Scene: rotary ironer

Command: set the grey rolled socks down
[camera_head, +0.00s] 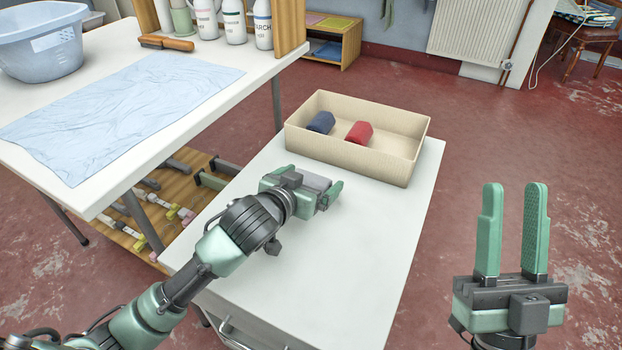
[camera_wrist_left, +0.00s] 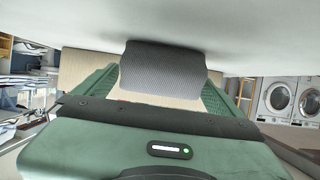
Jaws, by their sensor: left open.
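The grey rolled socks (camera_head: 315,182) are at my left gripper (camera_head: 312,184), low over the white table top (camera_head: 330,235), in front of the beige box. In the left wrist view the grey roll (camera_wrist_left: 163,68) lies between the two green fingers, which are open. I cannot tell whether the fingers touch it; it seems to be at the white surface. My right gripper (camera_head: 514,190) is open and empty, fingers up, to the right of the table.
The beige box (camera_head: 378,165) at the table's far end holds a navy roll (camera_head: 321,122) and a red roll (camera_head: 359,132), with free room at its right. A larger table with a light blue cloth (camera_head: 120,110) stands left. The white table's front part is clear.

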